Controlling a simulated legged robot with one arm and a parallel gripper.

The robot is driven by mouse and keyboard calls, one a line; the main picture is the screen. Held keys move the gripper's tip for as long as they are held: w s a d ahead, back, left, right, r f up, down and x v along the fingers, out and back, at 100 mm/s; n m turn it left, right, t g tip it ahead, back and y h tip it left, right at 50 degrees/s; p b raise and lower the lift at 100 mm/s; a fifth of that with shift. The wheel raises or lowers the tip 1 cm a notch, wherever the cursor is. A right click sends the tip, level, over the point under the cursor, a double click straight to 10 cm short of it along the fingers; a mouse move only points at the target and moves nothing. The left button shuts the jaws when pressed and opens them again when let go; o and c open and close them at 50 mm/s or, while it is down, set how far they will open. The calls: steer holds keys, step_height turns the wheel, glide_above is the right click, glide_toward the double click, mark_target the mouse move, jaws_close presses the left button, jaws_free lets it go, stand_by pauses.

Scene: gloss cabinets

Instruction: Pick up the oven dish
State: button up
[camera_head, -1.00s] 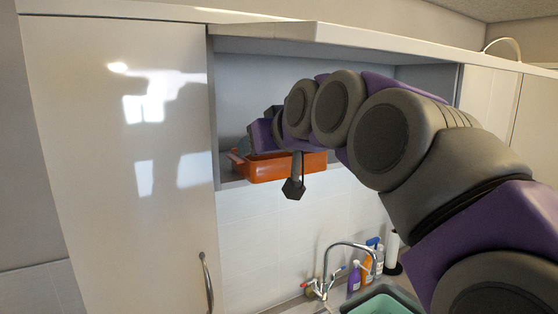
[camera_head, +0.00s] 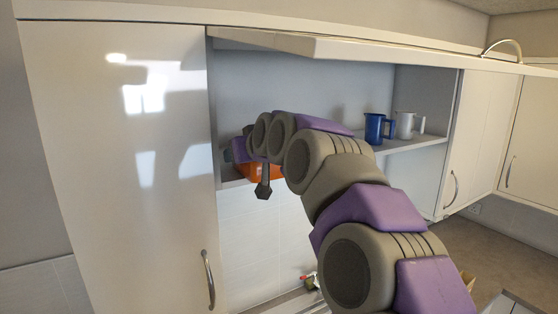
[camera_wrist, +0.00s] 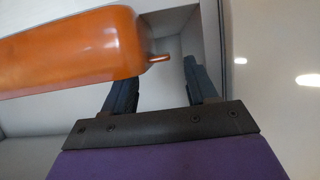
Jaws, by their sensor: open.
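The oven dish (camera_head: 264,172) is orange and sits at the left end of the open wall cabinet's shelf, mostly hidden behind my arm in the head view. In the wrist view the dish (camera_wrist: 75,52) fills the upper left, with a small copper-coloured handle (camera_wrist: 160,58) sticking out of its end. My gripper (camera_wrist: 160,70) is open, its two dark fingers apart. The handle appears between the fingertips in the picture; I cannot tell whether it lies within their reach. No grip on the dish shows.
The raised cabinet door (camera_head: 390,50) hangs over the opening. A closed glossy door (camera_head: 110,200) borders the dish's left side.

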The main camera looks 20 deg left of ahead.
steer(key=x, duration=0.4)
steer(key=shift+s+a+p, duration=0.1)
steer(key=shift+s+p, duration=0.05)
steer(key=shift+p, duration=0.25)
steer(key=shift+s+r, duration=0.1)
steer(key=shift+d, duration=0.35)
steer(key=c, duration=0.6)
steer(key=shift+a, duration=0.1)
jaws_close()
